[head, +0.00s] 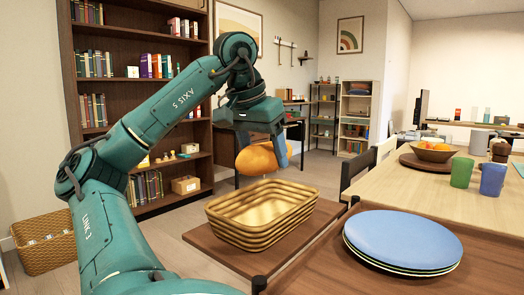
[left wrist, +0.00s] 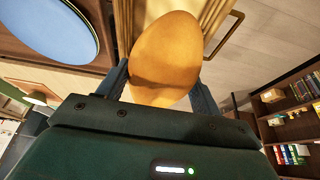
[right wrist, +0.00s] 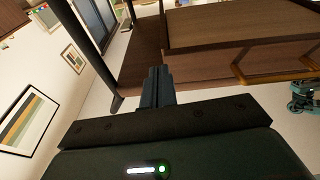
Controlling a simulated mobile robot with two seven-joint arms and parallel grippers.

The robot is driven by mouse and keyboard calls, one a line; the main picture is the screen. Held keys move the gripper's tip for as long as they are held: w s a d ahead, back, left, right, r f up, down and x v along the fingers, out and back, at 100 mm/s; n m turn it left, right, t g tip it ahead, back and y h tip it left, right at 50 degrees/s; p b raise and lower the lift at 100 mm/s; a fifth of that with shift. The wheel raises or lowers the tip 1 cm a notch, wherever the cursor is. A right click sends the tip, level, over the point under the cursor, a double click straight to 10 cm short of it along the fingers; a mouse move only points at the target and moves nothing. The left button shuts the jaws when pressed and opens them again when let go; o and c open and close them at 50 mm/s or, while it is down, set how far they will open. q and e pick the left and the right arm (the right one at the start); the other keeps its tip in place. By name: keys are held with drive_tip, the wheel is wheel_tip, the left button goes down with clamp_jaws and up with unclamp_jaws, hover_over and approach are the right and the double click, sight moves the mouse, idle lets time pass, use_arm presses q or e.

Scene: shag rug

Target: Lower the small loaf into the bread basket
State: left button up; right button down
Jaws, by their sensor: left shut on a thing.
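The small loaf (head: 256,159) is a rounded golden-brown piece of bread. My left gripper (head: 262,166) is shut on it, one finger on each side, and holds it above the far side of the bread basket (head: 232,233). The basket is golden, ribbed and open-topped, and looks empty. In the left wrist view, the loaf (left wrist: 165,60) sits between the fingers and hides most of the basket (left wrist: 213,14). My right gripper (right wrist: 158,88) shows only in the right wrist view, its fingers together with nothing seen between them.
The basket stands on a brown wooden surface (head: 205,240). A stack of blue plates (head: 403,240) lies to its right. Behind are a pale table (head: 410,190) with a green cup (head: 461,172), a blue cup (head: 492,179) and a fruit bowl (head: 433,152).

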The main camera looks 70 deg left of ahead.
idle(0.4)
use_arm(q)
drive_tip(key=shift+a+f+b, duration=0.15)
drive_tip(key=shift+f+b, duration=2.55)
drive_tip(key=shift+f, duration=0.1)
drive_tip(key=shift+f, duration=0.2)
